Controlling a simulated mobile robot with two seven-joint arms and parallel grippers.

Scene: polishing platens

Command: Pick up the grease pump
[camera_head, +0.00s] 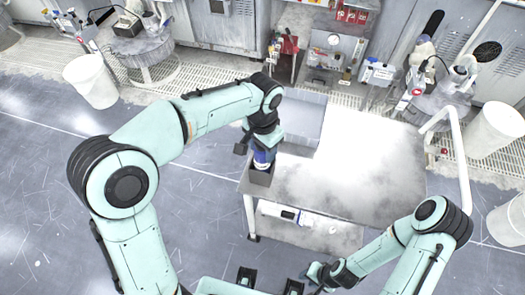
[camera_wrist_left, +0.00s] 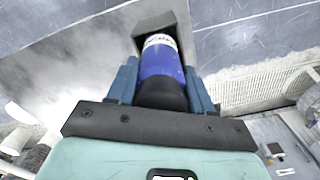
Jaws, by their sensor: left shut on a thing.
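The grease pump (camera_wrist_left: 160,62), a blue cylinder with a white label band and a black end, is between the fingers of my left gripper (camera_wrist_left: 160,85). In the head view the pump (camera_head: 262,160) shows just below my left gripper (camera_head: 263,146), at the left corner of the cart. My left gripper is shut on it. The pump's far end is in a grey box-shaped holder (camera_head: 260,177), which also shows in the left wrist view (camera_wrist_left: 160,22). My right gripper (camera_head: 318,276) is low at the bottom, away from the pump; its fingers are too small to read.
The metal cart (camera_head: 330,190) has a wide bare top and a grey tray (camera_head: 303,118) at its back left. A white and blue bottle (camera_head: 283,213) lies on its lower shelf. White bins (camera_head: 91,80) and polishing machines (camera_head: 145,50) stand behind. Floor is clear at left.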

